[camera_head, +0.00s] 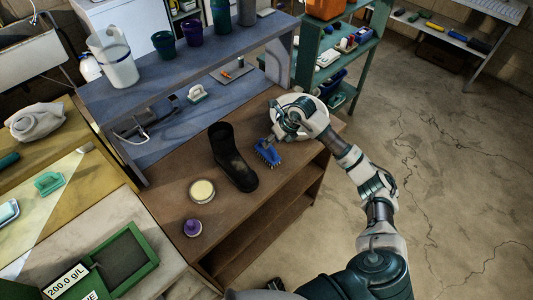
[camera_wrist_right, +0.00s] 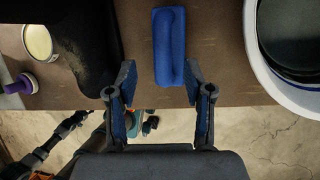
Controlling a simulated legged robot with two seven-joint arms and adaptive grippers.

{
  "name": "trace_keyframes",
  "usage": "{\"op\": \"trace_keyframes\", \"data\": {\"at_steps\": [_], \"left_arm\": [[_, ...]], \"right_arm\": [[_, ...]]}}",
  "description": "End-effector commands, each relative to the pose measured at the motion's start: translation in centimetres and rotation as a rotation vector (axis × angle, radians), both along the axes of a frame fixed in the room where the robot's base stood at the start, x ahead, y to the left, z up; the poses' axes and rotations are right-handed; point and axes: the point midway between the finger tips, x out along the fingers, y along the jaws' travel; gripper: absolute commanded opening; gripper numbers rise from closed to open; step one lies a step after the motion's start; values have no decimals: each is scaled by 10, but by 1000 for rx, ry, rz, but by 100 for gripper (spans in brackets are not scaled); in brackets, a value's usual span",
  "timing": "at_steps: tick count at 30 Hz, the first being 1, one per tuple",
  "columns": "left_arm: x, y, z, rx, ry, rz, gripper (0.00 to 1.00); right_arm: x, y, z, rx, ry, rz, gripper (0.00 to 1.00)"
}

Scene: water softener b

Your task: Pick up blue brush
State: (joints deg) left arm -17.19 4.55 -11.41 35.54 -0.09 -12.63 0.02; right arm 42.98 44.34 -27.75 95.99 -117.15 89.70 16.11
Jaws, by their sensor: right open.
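The blue brush (camera_head: 268,153) lies on the brown wooden workbench, just right of a black boot. In the right wrist view the brush (camera_wrist_right: 169,45) shows as a blue block with a raised handle, lying lengthwise. My right gripper (camera_head: 273,139) is at the brush's far end in the head view and hides part of it. In the right wrist view its fingers (camera_wrist_right: 160,76) are open, with the brush's near end between them and a gap on both sides. Whether the fingers are at the brush's height I cannot tell. My left gripper is not in view.
The black boot (camera_head: 231,158) stands close left of the brush. A white bucket (camera_head: 313,107) is close behind the right gripper. The shelf (camera_head: 170,75) rises behind the bench.

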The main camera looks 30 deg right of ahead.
Motion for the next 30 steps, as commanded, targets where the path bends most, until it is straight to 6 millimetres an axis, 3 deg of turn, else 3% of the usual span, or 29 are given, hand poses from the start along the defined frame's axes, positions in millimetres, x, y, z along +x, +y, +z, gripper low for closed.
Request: {"op": "trace_keyframes", "data": {"at_steps": [12, 20, 26, 30], "left_arm": [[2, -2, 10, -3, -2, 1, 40], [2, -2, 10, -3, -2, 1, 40], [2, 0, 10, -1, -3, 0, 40], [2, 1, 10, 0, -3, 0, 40]], "right_arm": [[19, 15, -45, 1, 2, 2, 52], [20, 16, -48, -2, 0, 2, 52], [20, 14, -48, 1, 1, 1, 2], [20, 14, -48, 1, 1, 1, 0]]}}
